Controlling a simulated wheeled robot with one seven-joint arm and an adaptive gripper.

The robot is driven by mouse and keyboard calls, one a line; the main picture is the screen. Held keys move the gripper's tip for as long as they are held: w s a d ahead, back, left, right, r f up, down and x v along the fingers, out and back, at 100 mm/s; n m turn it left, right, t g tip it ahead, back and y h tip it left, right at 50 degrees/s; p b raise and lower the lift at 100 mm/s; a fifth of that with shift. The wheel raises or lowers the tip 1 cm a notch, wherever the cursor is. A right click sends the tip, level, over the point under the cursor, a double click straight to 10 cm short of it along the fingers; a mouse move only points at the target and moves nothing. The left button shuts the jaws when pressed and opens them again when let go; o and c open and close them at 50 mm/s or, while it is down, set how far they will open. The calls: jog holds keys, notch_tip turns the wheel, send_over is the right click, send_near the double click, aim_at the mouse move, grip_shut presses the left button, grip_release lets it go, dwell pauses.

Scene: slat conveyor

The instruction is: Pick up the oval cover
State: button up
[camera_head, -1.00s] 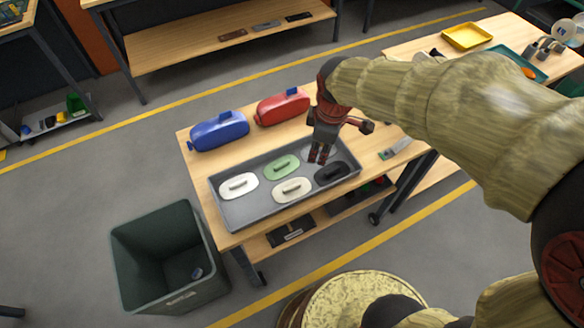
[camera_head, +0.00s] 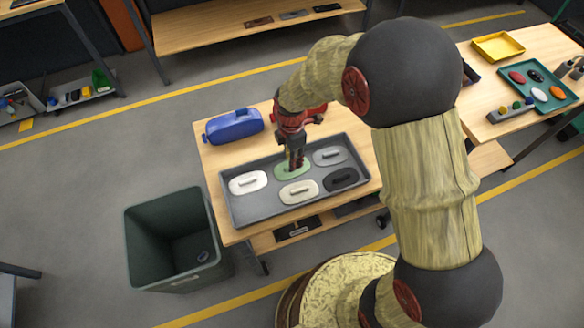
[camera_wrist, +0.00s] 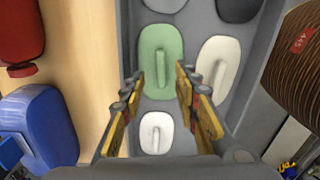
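Several oval covers with raised bar handles lie in a grey tray (camera_head: 232,211). A green cover (camera_head: 282,173) is in the back middle, also in the wrist view (camera_wrist: 157,45). White (camera_head: 240,187), cream (camera_head: 299,199), grey (camera_head: 333,157) and black (camera_head: 345,180) covers lie around it. My gripper (camera_head: 295,166) points down at the green cover and hides part of it. In the wrist view my gripper (camera_wrist: 161,88) is open, with its fingers apart on either side of the green cover's near end. Contact cannot be told.
A blue container (camera_head: 234,126) and a partly hidden red one (camera_wrist: 20,38) stand behind the tray on the wooden table (camera_head: 209,158). A dark green bin (camera_head: 150,255) stands on the floor at left. A side table at right holds a yellow tray (camera_head: 498,46) and a teal tray (camera_head: 566,105).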

notch_tip(320, 180, down, 3)
jog(key=shift+f, duration=0.1)
jog(key=c, duration=0.3)
jog(key=c, duration=0.4)
grip_shut()
